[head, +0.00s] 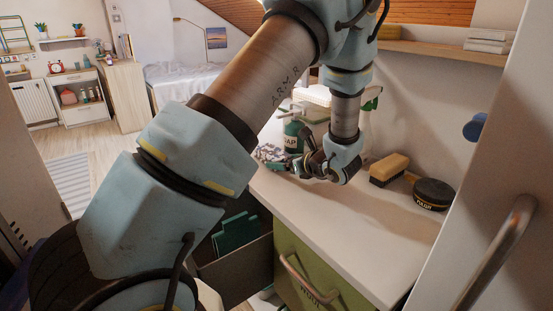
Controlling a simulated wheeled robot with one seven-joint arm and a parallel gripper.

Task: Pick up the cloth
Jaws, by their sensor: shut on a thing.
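A cloth (268,153), grey and whitish with a pattern, shows on the far left end of the white counter, partly hidden behind my gripper. My gripper (291,164) is low over the counter with its fingers pointing left, at the cloth's near right side. It is shut on the cloth, though the fingertips are small and dark here and the exact grip is hard to see. I cannot tell whether the cloth is lifted off the counter.
A green soap bottle (292,134) stands just behind my gripper. A drawer (235,262) stands open below. A door handle (497,252) is at the near right.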

